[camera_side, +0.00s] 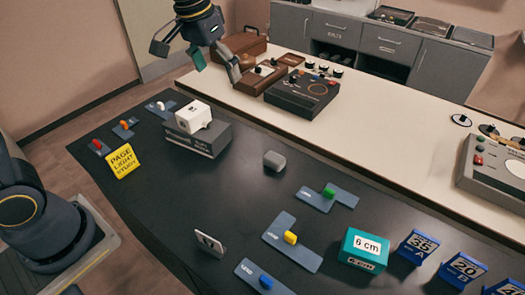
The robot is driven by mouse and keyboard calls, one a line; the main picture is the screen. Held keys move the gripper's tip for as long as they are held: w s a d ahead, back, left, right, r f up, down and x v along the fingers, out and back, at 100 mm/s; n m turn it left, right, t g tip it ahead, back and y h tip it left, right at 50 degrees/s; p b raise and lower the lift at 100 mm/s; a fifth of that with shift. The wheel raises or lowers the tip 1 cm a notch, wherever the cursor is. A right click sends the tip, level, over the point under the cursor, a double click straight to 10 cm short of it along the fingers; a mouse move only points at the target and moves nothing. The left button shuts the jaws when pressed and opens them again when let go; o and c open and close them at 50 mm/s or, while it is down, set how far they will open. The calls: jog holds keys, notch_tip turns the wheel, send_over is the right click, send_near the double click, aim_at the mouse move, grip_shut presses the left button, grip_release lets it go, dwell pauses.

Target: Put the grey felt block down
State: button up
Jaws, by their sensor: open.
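The grey felt block (274,161) is a small grey block lying on the dark table (230,215), near its far long edge and right of the dark box. My gripper (198,66) is at the top of the view, well above the table and up and left of the block. The gripper and the block are clearly apart.
A white block (194,116) sits on a dark grey box (200,142). Boards with coloured knobs, a yellow sign (123,161), a teal 6 cm box (362,250) and blue numbered blocks (418,246) stand around. The table's left middle is clear. A pale bench (375,125) with devices lies behind.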

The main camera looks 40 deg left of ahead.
jog(key=s+a+t, duration=0.1)
jog(key=s+a, duration=0.1)
jog(key=s, duration=0.8)
jog(key=s+a+t, duration=0.1)
jog(key=s+a, duration=0.1)
jog(key=s, duration=0.8)
jog(key=shift+r+t, duration=0.4)
